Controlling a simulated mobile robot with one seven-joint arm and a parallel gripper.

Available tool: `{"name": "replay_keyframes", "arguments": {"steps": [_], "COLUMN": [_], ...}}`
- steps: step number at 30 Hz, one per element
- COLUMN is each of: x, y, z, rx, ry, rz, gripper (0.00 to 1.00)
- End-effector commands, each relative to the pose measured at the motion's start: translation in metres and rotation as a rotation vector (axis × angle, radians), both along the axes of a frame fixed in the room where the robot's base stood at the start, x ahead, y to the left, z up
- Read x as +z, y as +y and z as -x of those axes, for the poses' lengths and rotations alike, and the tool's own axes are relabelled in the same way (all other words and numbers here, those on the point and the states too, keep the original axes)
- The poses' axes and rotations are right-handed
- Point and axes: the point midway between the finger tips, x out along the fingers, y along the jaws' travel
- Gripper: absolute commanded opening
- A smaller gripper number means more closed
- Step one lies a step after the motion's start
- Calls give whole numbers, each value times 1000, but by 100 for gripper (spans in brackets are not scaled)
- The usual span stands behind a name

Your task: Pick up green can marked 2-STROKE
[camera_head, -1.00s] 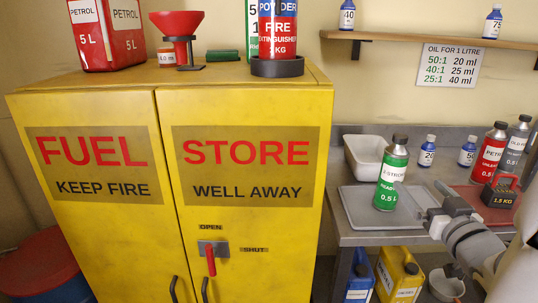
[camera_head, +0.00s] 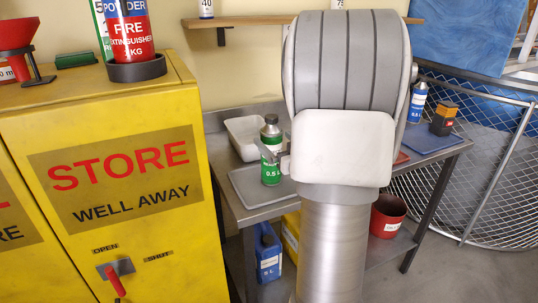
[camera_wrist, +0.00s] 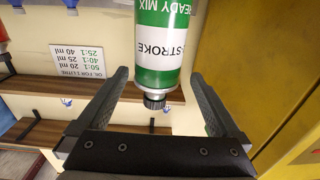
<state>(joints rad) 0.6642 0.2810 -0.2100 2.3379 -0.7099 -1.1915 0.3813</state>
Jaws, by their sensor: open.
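The green can marked 2-STROKE (camera_head: 271,172), with a white band and dark cap, stands upright on a grey tray (camera_head: 248,196) on the metal bench. In the wrist view, which is upside down, the can (camera_wrist: 162,50) shows between the two open fingers of my gripper (camera_wrist: 158,75). There is a gap on each side, and neither finger visibly touches it. The can's far end is cut off by the picture edge.
The yellow fuel cabinet (camera_head: 110,180) stands close on the left. A white tub (camera_head: 243,138) is behind the can. A blue can (camera_head: 417,103) and a dark item (camera_head: 444,118) stand on the bench's right. My arm hides the bench's middle.

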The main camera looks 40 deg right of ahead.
Motion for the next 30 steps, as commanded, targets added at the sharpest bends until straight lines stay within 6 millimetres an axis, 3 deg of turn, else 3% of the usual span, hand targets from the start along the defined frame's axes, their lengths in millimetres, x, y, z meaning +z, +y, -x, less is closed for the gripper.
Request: {"name": "replay_keyframes", "arguments": {"steps": [8,16,25,26,30], "x": [1,4,4,4,4], "y": [-5,-16,-17,-17,-17], "z": [-21,-56,-61,-61,-61], "rx": [2,2,0,0,0], "ry": [0,0,0,0,0], "rz": [1,1,-1,0,0], "gripper": [100,100,100,98,73]}}
